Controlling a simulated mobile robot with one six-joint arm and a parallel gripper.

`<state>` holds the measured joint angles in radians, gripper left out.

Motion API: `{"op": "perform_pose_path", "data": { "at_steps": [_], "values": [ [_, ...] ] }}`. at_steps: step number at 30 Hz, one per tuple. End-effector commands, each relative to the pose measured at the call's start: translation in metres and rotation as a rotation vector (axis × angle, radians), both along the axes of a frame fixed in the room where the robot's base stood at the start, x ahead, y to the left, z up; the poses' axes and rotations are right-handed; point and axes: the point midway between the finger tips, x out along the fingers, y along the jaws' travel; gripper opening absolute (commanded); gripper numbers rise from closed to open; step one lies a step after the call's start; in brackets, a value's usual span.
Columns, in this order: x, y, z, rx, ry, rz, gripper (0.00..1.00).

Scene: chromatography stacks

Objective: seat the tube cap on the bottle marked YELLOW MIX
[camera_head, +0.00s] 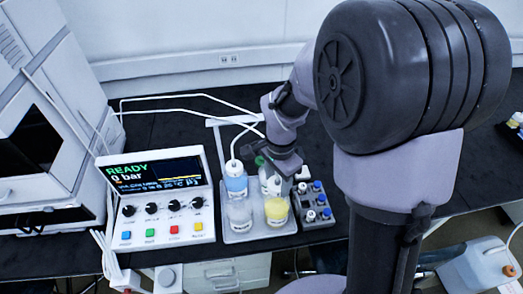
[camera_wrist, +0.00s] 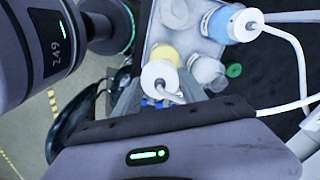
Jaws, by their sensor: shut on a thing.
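A white tube cap (camera_wrist: 160,76) with a thin tube is between my gripper's fingers (camera_wrist: 162,98) in the wrist view. My gripper is shut on it. The bottle with yellow liquid (camera_head: 276,210) stands upright at the front right of the grey tray (camera_head: 262,234); its label is too small to read. In the wrist view the yellow bottle (camera_wrist: 166,52) is partly covered by the cap; I cannot tell the gap between them. In the head view my gripper (camera_head: 281,164) is behind the yellow bottle, and the held cap is not clearly seen.
A blue bottle (camera_head: 235,182) with a tubed white cap and a clear bottle (camera_head: 240,214) share the tray. A vial rack (camera_head: 316,206) stands close right, a control box (camera_head: 158,198) left. White tubes (camera_head: 185,97) loop behind.

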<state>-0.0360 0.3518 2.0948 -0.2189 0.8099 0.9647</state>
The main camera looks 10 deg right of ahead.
Motion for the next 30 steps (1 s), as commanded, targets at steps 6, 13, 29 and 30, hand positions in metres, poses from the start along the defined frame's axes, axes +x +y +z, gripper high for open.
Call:
{"op": "perform_pose_path", "data": {
  "at_steps": [6, 13, 29, 30],
  "values": [
    [0.016, -0.010, -0.005, 0.000, 0.001, 0.000, 0.07],
    [0.015, -0.009, -0.029, 0.000, 0.002, -0.001, 0.07],
    [0.015, -0.009, -0.044, 0.000, 0.000, -0.001, 0.07],
    [0.015, -0.009, -0.044, 0.000, 0.000, -0.001, 0.07]
  ]
}}
